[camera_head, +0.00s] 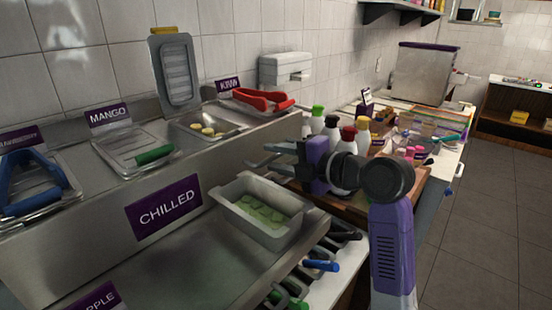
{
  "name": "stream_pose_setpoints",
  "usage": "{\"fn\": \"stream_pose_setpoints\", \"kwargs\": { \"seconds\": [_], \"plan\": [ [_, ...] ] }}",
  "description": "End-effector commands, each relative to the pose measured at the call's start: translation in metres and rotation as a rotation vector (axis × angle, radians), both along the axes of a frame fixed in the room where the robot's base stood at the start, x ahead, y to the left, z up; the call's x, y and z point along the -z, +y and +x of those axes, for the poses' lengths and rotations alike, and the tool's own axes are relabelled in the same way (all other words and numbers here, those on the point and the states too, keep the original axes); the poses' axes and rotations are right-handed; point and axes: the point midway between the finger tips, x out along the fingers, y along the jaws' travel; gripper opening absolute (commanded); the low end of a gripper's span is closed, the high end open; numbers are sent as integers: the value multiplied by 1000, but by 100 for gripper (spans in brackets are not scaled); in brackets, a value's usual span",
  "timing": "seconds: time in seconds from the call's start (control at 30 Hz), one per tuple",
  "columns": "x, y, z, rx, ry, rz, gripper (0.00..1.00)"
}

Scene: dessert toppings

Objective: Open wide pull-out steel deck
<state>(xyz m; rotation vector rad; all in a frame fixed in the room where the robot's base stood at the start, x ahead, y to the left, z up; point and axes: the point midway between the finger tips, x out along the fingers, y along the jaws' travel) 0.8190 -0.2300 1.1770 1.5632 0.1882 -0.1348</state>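A wide flat steel deck (195,262) spreads below the raised topping rail, in front of the purple CHILLED sign (163,209). I cannot tell from this view whether it is the pull-out deck or how far out it stands; no handle on it shows. My gripper (262,158) is at the end of my purple and black arm, above and behind the steel pan (262,190) of green slices. Its two grey fingers point left and are apart, with nothing seen between them. It appears clear of the deck.
Several utensils with coloured handles (322,265) lie right of the deck. Bottles (333,130) stand behind my gripper. Open tiled floor (490,220) lies at the right.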

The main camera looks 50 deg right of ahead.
Motion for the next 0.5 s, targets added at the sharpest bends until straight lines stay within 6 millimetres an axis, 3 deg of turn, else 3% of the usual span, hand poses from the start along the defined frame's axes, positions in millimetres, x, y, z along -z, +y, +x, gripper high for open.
{"fn": "stream_pose_setpoints", "kwargs": {
  "seconds": [0.3,0.5],
  "plan": [
    [-8,-3,-48,4,-1,-2,33],
    [-13,-3,-69,3,0,-1,33]
  ]
}}
